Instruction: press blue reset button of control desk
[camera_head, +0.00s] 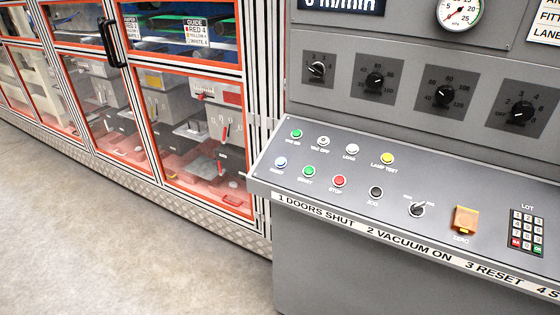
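The control desk (325,222) stands at the right with a sloped grey top. The small blue reset button (281,162) sits at the left end of its front row, above a small label. A green button (308,172) and a red stop button (339,181) lie to its right in the same row. Nothing covers the blue button. Neither of my grippers is in view.
The upright panel behind carries dials (375,82) and a round gauge (460,12). An orange cover (465,220) and a keypad (526,232) are at the desk's right. A glazed, orange-framed cabinet (150,168) runs along the left. The floor (120,245) in front is clear.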

